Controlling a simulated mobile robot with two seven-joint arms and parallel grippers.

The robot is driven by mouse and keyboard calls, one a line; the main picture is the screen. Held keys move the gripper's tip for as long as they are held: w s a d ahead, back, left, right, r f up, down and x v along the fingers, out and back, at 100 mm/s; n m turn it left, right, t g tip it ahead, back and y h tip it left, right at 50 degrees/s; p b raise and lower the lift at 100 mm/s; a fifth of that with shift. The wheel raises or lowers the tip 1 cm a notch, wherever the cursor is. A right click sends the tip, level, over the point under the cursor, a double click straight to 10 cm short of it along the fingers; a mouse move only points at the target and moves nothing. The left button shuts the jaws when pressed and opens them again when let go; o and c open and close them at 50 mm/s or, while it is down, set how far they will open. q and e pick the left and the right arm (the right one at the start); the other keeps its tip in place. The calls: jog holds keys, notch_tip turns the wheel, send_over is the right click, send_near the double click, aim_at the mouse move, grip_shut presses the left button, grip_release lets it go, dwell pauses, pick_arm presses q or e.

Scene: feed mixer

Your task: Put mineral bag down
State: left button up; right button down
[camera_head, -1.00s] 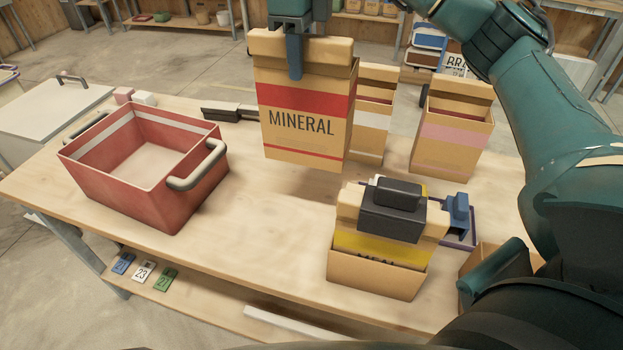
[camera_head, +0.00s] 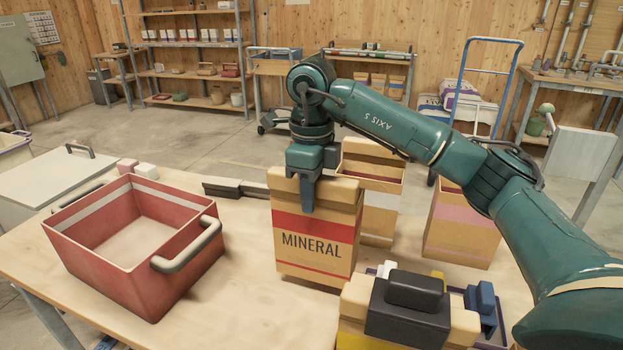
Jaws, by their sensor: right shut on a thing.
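The mineral bag (camera_head: 316,246) is a tan paper bag with a red band and the word MINERAL. It is upright at the middle of the wooden table, beside the red bin. Its base is at or very near the tabletop; I cannot tell for sure whether it touches. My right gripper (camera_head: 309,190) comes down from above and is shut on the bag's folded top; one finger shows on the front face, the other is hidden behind. My left gripper is not in view.
An empty red bin (camera_head: 68,237) with grey handles stands left on the table (camera_head: 232,285). Two open tan bags (camera_head: 381,215) (camera_head: 462,230) stand behind and right. A bag with a black clip (camera_head: 405,312) is close in front. Bare tabletop lies between bin and mineral bag.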

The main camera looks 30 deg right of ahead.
jog(key=shift+f, duration=1.95)
jog(key=shift+f, duration=0.2)
jog(key=c, duration=1.2)
grip_release()
jog(key=shift+f, duration=0.1)
jog(key=shift+o, duration=0.2)
notch_tip(320, 180, up, 12)
jog(key=shift+r+p, duration=0.2)
jog(key=shift+p, duration=0.4)
jog(key=shift+s+f, duration=0.1)
